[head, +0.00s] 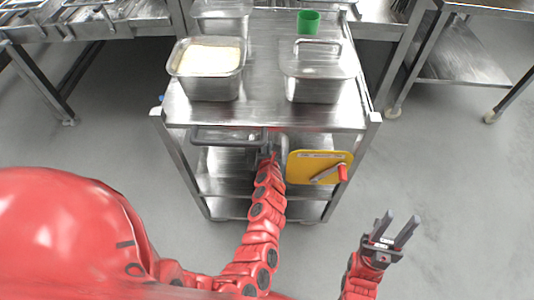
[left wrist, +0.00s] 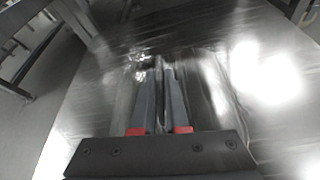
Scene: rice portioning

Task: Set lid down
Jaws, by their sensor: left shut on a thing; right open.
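My left gripper (head: 268,150) is at the cart's front edge in the head view. In the left wrist view its fingers (left wrist: 160,72) are close together, shut on the lid. The lid (left wrist: 212,88) shows there as a shiny metal surface around the fingers, blending with the steel below; whether it touches anything is unclear. A second steel pan (head: 317,90) with a handled lid stands at right. My right gripper (head: 396,230) is open and empty, right of the cart.
The steel cart top (head: 262,108) is bare between and in front of the pans. A green cup (head: 308,21) and another pan (head: 222,24) stand farther back. A yellow board (head: 305,170) with a red-handled tool (head: 340,173) is at the cart's front.

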